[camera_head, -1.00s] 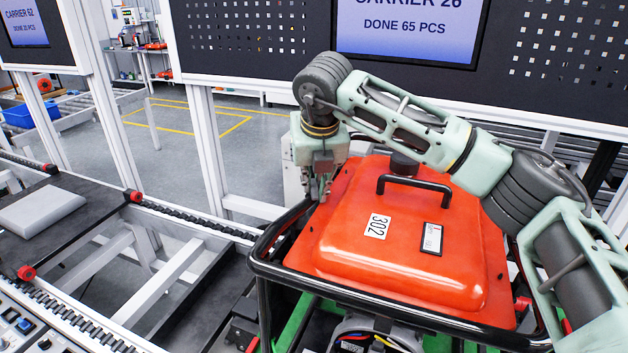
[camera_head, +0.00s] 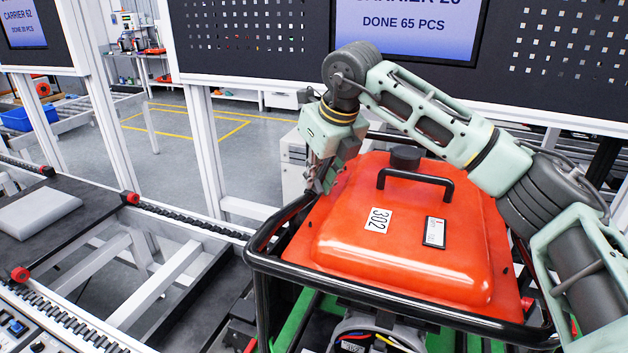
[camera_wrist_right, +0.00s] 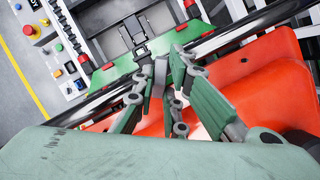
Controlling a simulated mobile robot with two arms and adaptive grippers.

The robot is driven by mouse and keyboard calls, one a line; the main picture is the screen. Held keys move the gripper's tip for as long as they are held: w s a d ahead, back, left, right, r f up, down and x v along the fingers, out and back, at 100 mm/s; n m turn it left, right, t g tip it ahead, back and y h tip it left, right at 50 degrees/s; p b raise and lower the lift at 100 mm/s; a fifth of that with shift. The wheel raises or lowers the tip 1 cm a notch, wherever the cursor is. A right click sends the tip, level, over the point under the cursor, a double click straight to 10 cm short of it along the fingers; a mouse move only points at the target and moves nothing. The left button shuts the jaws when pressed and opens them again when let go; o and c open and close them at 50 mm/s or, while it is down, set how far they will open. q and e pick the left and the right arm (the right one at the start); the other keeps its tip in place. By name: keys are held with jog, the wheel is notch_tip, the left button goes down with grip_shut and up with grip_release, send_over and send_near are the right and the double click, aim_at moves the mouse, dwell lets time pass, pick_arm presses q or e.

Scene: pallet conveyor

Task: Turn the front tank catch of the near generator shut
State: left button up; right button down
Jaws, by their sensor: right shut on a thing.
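The near generator has a red tank (camera_head: 400,245) with a black handle and cap on top, a "302" label, and a black tube frame (camera_head: 262,250) around it. My right gripper (camera_head: 318,188) reaches down at the tank's left edge, beside the frame tube, tilted. In the right wrist view my right gripper (camera_wrist_right: 163,75) has its green fingers close together, pointing down past the red tank's edge. My left gripper is not in view.
A roller conveyor (camera_head: 190,225) with a dark plate and a grey block (camera_head: 38,212) lies to the left. A perforated panel with a screen (camera_head: 405,28) stands behind the generator. In the wrist view a control panel with buttons (camera_wrist_right: 40,40) shows at upper left.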

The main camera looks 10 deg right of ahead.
jog(key=n, duration=0.1)
jog(key=n+y, duration=0.1)
jog(key=shift+w+d+r+n+p, duration=0.1)
jog(key=shift+d+r+n+p, duration=0.1)
jog(key=shift+n+p, duration=0.2)
jog(key=shift+w+d+n+g+y+p, duration=0.1)
jog(key=shift+n+g+y+p, duration=0.25)
jog(key=shift+n, duration=0.6)
jog(key=shift+w+d+n+g+y+p, duration=0.15)
jog(key=shift+n+g+p, duration=0.3)
jog(key=shift+n, duration=0.5)
jog(key=shift+a, duration=0.1)
jog(key=c, duration=1.8)
grip_release()
jog(key=shift+s+f, duration=0.1)
jog(key=shift+s, duration=0.05)
jog(key=v, duration=1.2)
jog(key=shift+s+f, duration=0.1)
jog(key=shift+f, duration=0.05)
